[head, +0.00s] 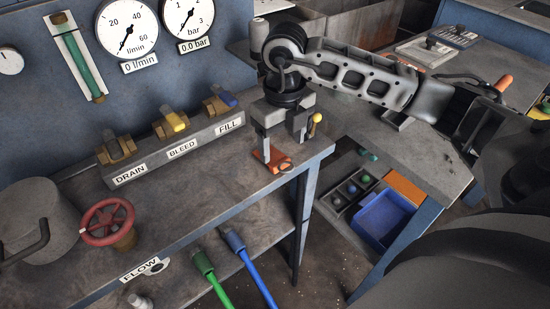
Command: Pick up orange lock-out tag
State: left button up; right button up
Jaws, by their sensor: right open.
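The orange lock-out tag (276,163) lies at the front right corner of the grey bench (215,185). My right gripper (279,143) comes in from the right and points down over the tag. Its fingers are apart, one above the tag's left part and one to the right. I cannot tell whether either finger touches the tag. Part of the tag is hidden by the left finger. My left gripper is not in view.
A valve block (175,150) labelled DRAIN, BLEED and FILL stands left of the gripper. A red handwheel (108,222) is further left. A yellow-knobbed lever (315,122) stands close right of the gripper. A blue bin (382,220) sits lower right.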

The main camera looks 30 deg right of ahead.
aim_at(280, 162)
jog(key=f, duration=0.4)
jog(key=shift+a+f, duration=0.2)
jog(key=shift+a, duration=0.1)
jog(key=c, duration=1.1)
jog(key=shift+o, duration=0.2)
jog(key=shift+r, duration=0.15)
